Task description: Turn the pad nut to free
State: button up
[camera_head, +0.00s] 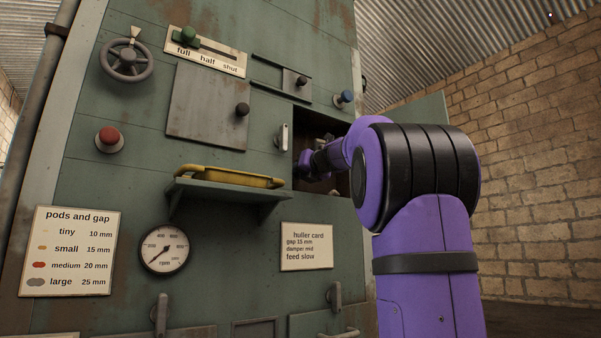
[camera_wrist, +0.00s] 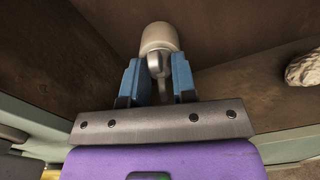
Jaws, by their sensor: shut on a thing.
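My arm reaches into a dark open bay (camera_head: 312,118) in the green machine, and my gripper is mostly hidden there in the head view. In the wrist view, my gripper (camera_wrist: 157,80) has its two blue fingers shut on a small grey metal piece, which appears to be the pad nut (camera_wrist: 157,64). A pale beige rounded cylinder (camera_wrist: 159,38) stands just beyond it, against the brown inner wall. The fingers hide the sides of the nut, so its turn is hard to tell.
A rough pale lump (camera_wrist: 304,68) lies at the right inside the bay. A yellow-rimmed tray (camera_head: 230,177) on a shelf juts out left of the bay. A grey latch handle (camera_head: 284,137) is beside the opening. An open green door (camera_head: 425,112) stands behind my arm.

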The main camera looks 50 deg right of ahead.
jog(key=shift+f+n, duration=0.1)
jog(key=shift+n, duration=1.4)
jog(key=o, duration=0.9)
jog(key=shift+s, duration=0.1)
jog(key=v, duration=1)
jog(key=shift+s+a, duration=0.1)
jog(key=shift+s, duration=0.2)
